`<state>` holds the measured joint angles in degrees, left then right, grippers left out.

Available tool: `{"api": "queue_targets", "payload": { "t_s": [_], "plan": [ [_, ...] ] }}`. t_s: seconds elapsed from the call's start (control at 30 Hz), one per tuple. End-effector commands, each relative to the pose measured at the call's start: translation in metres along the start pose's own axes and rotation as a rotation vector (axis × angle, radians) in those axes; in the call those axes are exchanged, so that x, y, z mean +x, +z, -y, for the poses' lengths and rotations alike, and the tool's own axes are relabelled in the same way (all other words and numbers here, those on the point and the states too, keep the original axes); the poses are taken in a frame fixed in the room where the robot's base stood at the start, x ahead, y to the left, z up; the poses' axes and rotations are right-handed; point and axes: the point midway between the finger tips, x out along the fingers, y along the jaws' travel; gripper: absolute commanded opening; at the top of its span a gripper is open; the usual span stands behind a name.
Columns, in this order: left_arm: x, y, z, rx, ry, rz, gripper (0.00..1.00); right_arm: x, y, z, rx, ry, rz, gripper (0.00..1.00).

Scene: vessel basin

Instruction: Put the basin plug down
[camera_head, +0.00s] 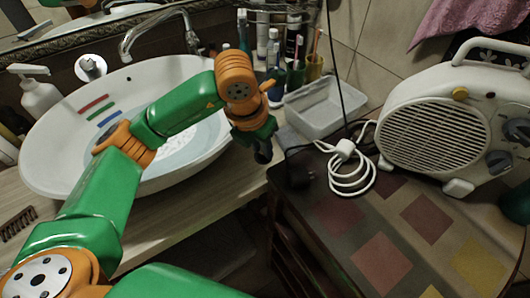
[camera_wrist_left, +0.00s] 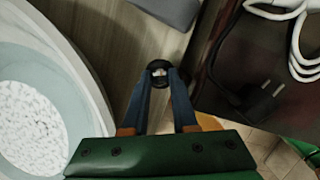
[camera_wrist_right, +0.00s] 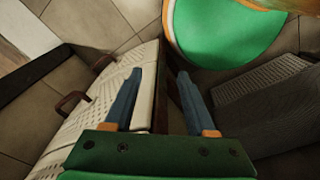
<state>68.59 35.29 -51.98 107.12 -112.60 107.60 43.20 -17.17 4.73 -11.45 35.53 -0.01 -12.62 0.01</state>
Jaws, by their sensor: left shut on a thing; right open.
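My left gripper (camera_head: 262,140) is shut on the small round black basin plug (camera_head: 263,155). It holds the plug right of the white basin (camera_head: 38,158), near the edge where the wooden counter meets the patterned table. In the left wrist view the plug (camera_wrist_left: 159,68) sits between the fingertips, over or close to the counter (camera_wrist_left: 105,45); the gap below it is hard to tell. The basin (camera_wrist_left: 75,72) is at the left there, with water in it. My right gripper (camera_wrist_right: 155,75) is open and empty, low above the floor area, away from the basin.
A clear plastic tub (camera_head: 325,106), a coiled white cable (camera_head: 352,175), a black power plug (camera_head: 298,172) and a cream heater (camera_head: 440,125) stand to the right. Toothbrush cups (camera_head: 295,75) are behind. A soap bottle (camera_head: 40,92) stands left. The counter front (camera_head: 225,175) is bare.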

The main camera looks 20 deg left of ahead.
Motion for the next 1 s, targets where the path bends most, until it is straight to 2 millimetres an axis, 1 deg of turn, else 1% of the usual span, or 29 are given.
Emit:
{"api": "queue_targets", "payload": {
  "t_s": [0.03, 0.17, 0.23, 0.33, 0.4, 0.57, 0.7, 0.73, 0.83, 1.0],
  "plan": [
    [0.005, 0.003, -0.001, -0.002, -0.001, -0.003, 0.00, -0.003, 0.000, 0.000, 0.000, 0.000, 0.000, 0.56],
    [0.021, 0.010, -0.003, -0.002, -0.001, -0.003, 0.00, -0.006, -0.001, 0.000, 0.000, 0.000, 0.000, 0.56],
    [0.033, 0.008, -0.003, 0.000, 0.000, -0.005, 0.00, -0.015, -0.001, 0.000, 0.001, -0.001, 0.000, 0.56],
    [0.048, 0.004, -0.003, -0.001, 0.000, -0.002, 0.00, -0.019, -0.002, 0.001, 0.001, -0.001, 0.000, 0.56],
    [0.052, 0.003, -0.003, 0.001, 0.001, 0.001, 0.00, -0.019, -0.002, 0.001, 0.001, -0.002, 0.000, 0.56],
    [0.053, 0.003, -0.003, 0.000, 0.000, 0.002, 0.00, -0.017, -0.002, 0.002, 0.002, -0.004, -0.001, 0.56],
    [0.057, 0.002, -0.003, 0.000, 0.000, 0.003, 0.00, -0.012, -0.001, 0.003, 0.002, -0.004, -0.001, 0.56],
    [0.057, 0.002, -0.003, 0.000, 0.000, 0.003, 0.29, -0.012, -0.001, 0.003, 0.002, -0.004, -0.001, 0.56],
    [0.056, 0.002, -0.003, 0.000, 0.000, 0.002, 0.56, -0.014, -0.002, 0.003, 0.002, -0.004, -0.001, 0.56],
    [0.055, 0.002, -0.003, 0.000, 0.000, 0.002, 0.56, -0.014, -0.002, 0.003, 0.001, -0.004, -0.001, 0.56]
  ]
}}
